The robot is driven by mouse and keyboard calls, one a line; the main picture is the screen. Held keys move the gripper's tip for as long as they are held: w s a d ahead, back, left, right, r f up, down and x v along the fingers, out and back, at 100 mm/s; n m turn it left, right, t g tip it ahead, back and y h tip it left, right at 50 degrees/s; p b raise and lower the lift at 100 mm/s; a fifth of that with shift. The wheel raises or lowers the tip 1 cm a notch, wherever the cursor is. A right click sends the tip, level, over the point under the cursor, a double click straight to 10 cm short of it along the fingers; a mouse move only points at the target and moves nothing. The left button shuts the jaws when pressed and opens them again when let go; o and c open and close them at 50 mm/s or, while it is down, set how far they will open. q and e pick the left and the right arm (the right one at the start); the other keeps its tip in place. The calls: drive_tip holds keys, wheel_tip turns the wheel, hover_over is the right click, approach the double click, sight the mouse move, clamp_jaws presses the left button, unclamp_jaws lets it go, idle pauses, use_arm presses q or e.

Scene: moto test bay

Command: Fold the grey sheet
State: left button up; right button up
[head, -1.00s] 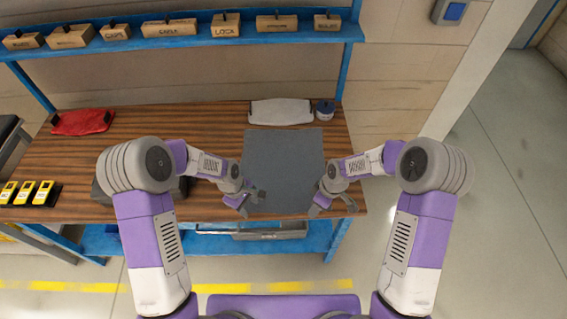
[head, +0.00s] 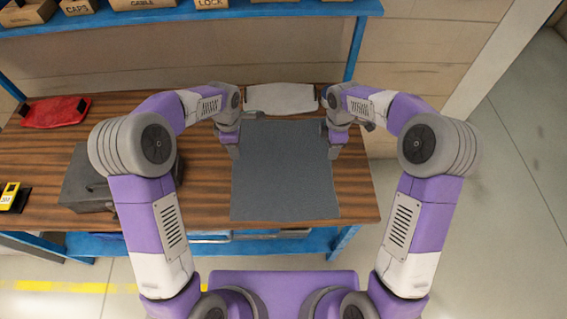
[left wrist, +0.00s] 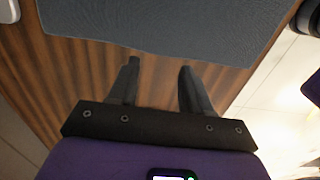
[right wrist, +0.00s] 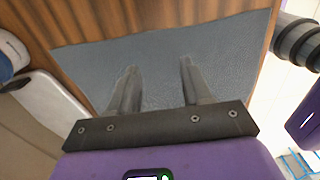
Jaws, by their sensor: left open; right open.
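The grey sheet (head: 285,185) lies flat on the wooden table in the head view, with no fold visible. My left gripper (head: 234,153) is open at the sheet's far left side. In the left wrist view its fingers (left wrist: 156,72) are over bare wood, just short of the edge of the sheet (left wrist: 165,22). My right gripper (head: 335,152) is open at the far right side. In the right wrist view its fingers (right wrist: 158,70) show over the sheet (right wrist: 228,58), inside its edge. I cannot tell whether they touch it. Both grippers are empty.
A white folded item (head: 282,98) lies just behind the sheet. A dark box (head: 88,185) and a red item (head: 55,112) are to the left on the table (head: 205,195). A blue shelf (head: 150,17) with boxes runs above the back. Bare wood lies left of the sheet.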

sight(241, 165)
use_arm(q)
drive_tip(key=shift+w+f, duration=0.15)
drive_tip(key=shift+f, duration=2.15)
drive_tip(key=shift+w+f, duration=0.15)
drive_tip(key=shift+f, duration=2.15)
use_arm(e)
drive_tip(key=shift+w+f, duration=0.15)
drive_tip(key=shift+f, duration=2.2)
drive_tip(key=shift+w+f, duration=0.1)
drive_tip(key=shift+f, duration=2.2)
use_arm(q)
drive_tip(key=shift+f+b, duration=0.2)
drive_tip(key=shift+b, duration=0.15)
use_arm(e)
drive_tip(key=shift+f, duration=0.15)
use_arm(q)
clamp_jaws()
use_arm(e)
clamp_jaws()
use_arm(q)
drive_tip(key=shift+r, duration=0.2)
